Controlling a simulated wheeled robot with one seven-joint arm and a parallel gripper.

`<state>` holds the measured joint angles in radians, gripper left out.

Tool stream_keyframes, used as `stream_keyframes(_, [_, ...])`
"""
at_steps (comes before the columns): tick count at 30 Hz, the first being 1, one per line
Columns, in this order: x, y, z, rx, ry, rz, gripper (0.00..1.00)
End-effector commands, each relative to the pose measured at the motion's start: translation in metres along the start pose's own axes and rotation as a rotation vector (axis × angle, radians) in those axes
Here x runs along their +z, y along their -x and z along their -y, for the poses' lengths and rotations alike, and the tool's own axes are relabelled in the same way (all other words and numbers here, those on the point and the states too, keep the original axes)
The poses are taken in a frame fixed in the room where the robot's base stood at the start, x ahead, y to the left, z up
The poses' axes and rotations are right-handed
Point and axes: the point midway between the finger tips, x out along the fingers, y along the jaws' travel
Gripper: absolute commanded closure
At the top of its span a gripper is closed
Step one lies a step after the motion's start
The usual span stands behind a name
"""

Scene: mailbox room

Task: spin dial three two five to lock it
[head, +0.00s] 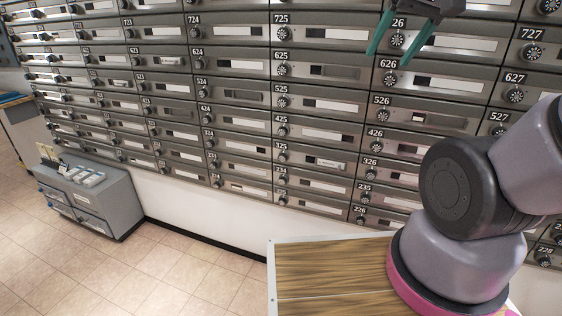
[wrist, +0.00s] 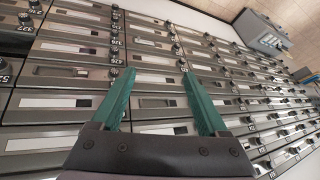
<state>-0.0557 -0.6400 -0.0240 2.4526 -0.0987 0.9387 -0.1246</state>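The dial of mailbox 325 (head: 282,158) is a small round dark knob with a pale rim. It sits at the left end of its grey door, under the number label, low in the wall of mailboxes. My gripper (head: 390,56) is at the top of the head view, near the dials of 626 and 726, well above and to the right of the 325 dial. In the wrist view my gripper (wrist: 158,76) has its two green fingers wide apart with nothing between them. I cannot single out the 325 dial in the wrist view.
The wall of mailboxes (head: 230,99) has many similar dials close together. A wooden-topped table (head: 325,275) stands below at the front. A grey cabinet (head: 108,205) with small items on top is at the left. The tiled floor between is clear.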

Motion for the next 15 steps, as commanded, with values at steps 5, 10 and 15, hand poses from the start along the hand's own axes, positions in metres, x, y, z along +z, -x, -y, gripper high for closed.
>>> stream_keyframes(5, [-0.025,-0.048,-0.006,0.092,0.395,0.18,0.23])
stream_keyframes(10, [-0.046,-0.1,-0.01,0.164,0.812,0.362,0.23])
stream_keyframes(15, [-0.064,-0.158,-0.011,0.217,1.237,0.563,0.23])
